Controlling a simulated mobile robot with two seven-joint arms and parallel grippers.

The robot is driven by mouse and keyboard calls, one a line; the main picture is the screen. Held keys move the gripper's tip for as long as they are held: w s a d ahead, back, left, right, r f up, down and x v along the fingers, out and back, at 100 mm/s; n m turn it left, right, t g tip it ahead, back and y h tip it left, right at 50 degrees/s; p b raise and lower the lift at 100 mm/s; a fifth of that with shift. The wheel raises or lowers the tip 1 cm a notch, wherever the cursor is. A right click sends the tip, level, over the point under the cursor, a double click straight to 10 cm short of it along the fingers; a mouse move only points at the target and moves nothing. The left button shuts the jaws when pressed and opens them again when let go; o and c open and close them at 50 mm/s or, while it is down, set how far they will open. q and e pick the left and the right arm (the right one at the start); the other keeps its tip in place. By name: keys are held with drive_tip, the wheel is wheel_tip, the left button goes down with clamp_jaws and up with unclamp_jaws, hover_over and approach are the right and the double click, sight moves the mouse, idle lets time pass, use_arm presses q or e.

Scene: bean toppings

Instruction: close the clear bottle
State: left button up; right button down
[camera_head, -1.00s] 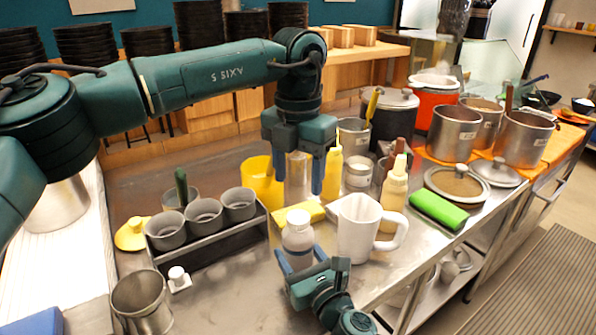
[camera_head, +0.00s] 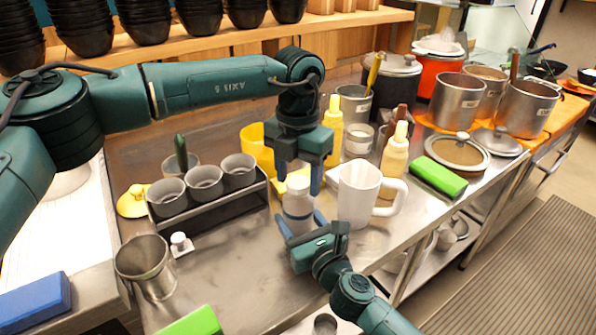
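The clear bottle (camera_head: 298,209) stands upright near the table's front edge, left of the white pitcher. Its top looks whitish; I cannot tell whether that is a cap. My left gripper (camera_head: 298,184) points down from above, fingers apart on either side of the bottle's top, with small gaps visible. My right gripper (camera_head: 299,222) comes from the front; its fingers flank the bottle's lower body and appear to touch it. A small white knobbed piece (camera_head: 179,240) lies on the table to the left; I cannot tell whether it is a lid.
The white pitcher (camera_head: 357,200) stands close right of the bottle. A yellow squeeze bottle (camera_head: 395,158) is behind it. A rack with grey cups (camera_head: 205,184) and a metal cup (camera_head: 145,262) are left. A green block (camera_head: 438,177) lies right.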

use_arm(q)
drive_tip(key=c, duration=0.9)
drive_tip(key=o, duration=1.1)
drive_tip(key=shift+r, duration=0.15)
wheel_tip(320, 180, up, 12)
use_arm(e)
drive_tip(key=shift+c, duration=2.2)
unclamp_jaws()
